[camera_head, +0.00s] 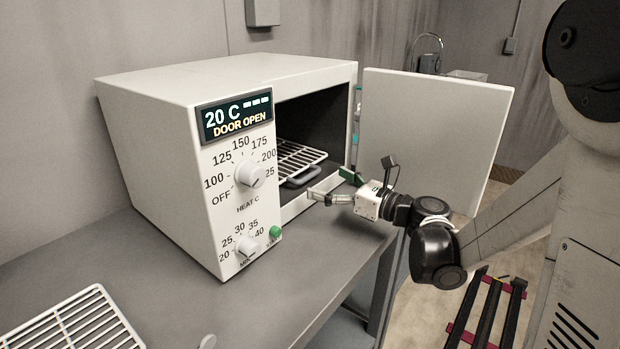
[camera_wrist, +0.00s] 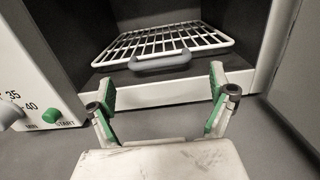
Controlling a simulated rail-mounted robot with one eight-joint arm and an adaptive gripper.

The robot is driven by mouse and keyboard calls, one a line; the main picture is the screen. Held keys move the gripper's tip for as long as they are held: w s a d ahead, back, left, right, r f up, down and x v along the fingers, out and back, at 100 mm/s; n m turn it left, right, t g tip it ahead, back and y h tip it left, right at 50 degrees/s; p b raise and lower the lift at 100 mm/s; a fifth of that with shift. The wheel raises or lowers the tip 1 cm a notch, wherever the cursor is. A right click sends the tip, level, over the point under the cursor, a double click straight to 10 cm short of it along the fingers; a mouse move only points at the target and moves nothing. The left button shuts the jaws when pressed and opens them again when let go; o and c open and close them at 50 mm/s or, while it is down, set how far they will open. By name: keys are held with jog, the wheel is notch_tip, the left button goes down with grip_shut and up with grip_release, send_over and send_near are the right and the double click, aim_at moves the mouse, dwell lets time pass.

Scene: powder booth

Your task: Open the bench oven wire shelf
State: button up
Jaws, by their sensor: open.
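The bench oven (camera_head: 170,130) stands on a grey bench with its door (camera_head: 430,150) swung open to the right. Its display reads 20 C and DOOR OPEN. The white wire shelf (camera_head: 298,155) lies inside the cavity, with a grey handle (camera_head: 303,177) at its front edge. In the wrist view the wire shelf (camera_wrist: 165,42) and its handle (camera_wrist: 160,60) are straight ahead, at the cavity mouth. My gripper (camera_head: 332,187) is open and empty, in front of the oven opening. In the wrist view its green-padded fingers (camera_wrist: 163,92) are spread, short of the handle and apart from it.
Another white wire rack (camera_head: 75,325) lies on the bench at the front left. The open door stands close behind my gripper. Knobs and a green start button (camera_head: 275,232) are on the oven's front panel. The bench (camera_head: 300,270) in front of the oven is mostly clear.

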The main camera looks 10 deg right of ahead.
aim_at(312, 176)
jog(key=x, duration=0.6)
jog(key=shift+b, duration=0.35)
